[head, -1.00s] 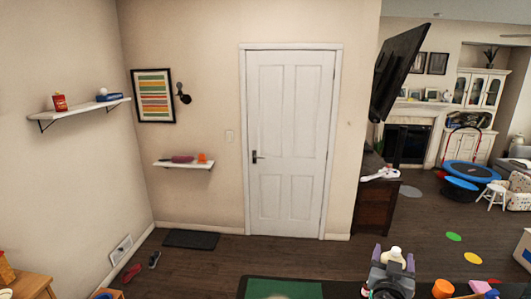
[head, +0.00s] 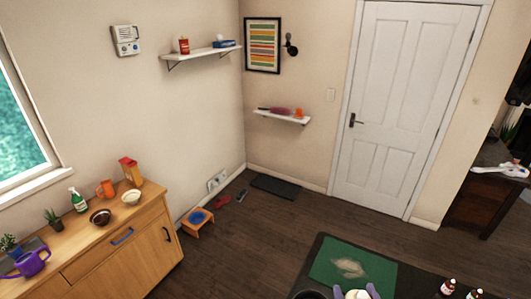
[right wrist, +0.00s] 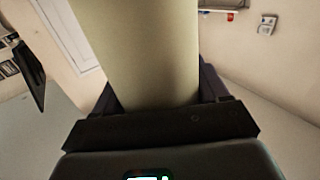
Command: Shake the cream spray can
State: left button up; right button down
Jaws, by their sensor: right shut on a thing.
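The cream spray can (right wrist: 145,45) fills the upper middle of the right wrist view as a large pale beige cylinder. My right gripper (right wrist: 155,88) is shut on it, with a dark finger on each side. In the head view, my right gripper (head: 357,292) shows only at the bottom edge, as purple fingertips around the can's pale top (head: 356,294). The rest of the can is cut off there. My left gripper is not in view.
A dark counter (head: 408,280) with a green mat (head: 325,262) lies at the bottom. Small bottles (head: 448,286) stand on it to the right of the gripper. A wooden cabinet (head: 120,262) with a purple watering can (head: 32,262) stands left. Open floor lies between.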

aim_at(358, 292)
notch_tip(358, 292, up, 5)
jog(key=shift+r, duration=0.1)
jog(key=shift+f, duration=6.65)
jog(key=shift+r, duration=6.55)
notch_tip(358, 292, down, 13)
jog(key=shift+r, duration=0.15)
